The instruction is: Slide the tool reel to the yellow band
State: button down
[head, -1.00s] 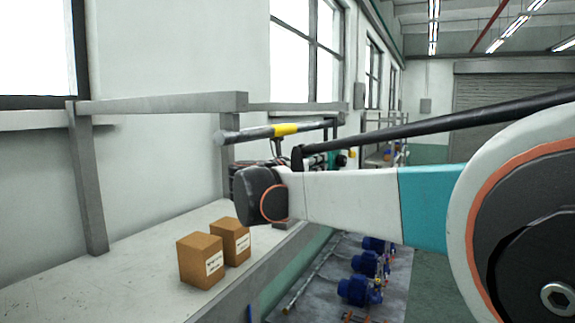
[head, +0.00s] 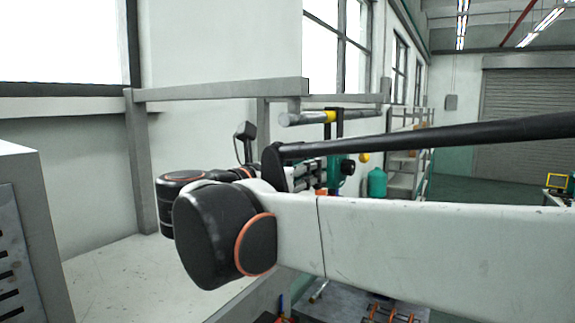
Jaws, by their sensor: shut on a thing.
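The overhead rail (head: 300,118) is a grey bar in the head view, with a yellow band (head: 330,117) around it. The tool reel (head: 338,168) appears as a teal and dark body below a black hanger on the rail. The hanger overlaps the band in the picture; whether it is exactly centred there I cannot tell. My gripper (head: 316,175) is beside the reel's body, shut on it, and partly hidden behind my own arm. The fingertips and exact contact are too small to make out.
A pale bench (head: 110,275) runs along the wall under a grey frame (head: 225,90). A white cabinet (head: 20,165) stands at the left edge. A teal tank (head: 377,182) and shelves (head: 400,165) stand behind. Open floor lies at the right.

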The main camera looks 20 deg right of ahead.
jog(key=shift+s+a+f, duration=0.1)
jog(key=shift+s+a, duration=0.45)
jog(key=shift+a, duration=0.05)
jog(key=c, duration=1.7)
grip_release()
jog(key=shift+d, duration=0.1)
jog(key=shift+v, duration=3.85)
jog(key=shift+w, duration=0.1)
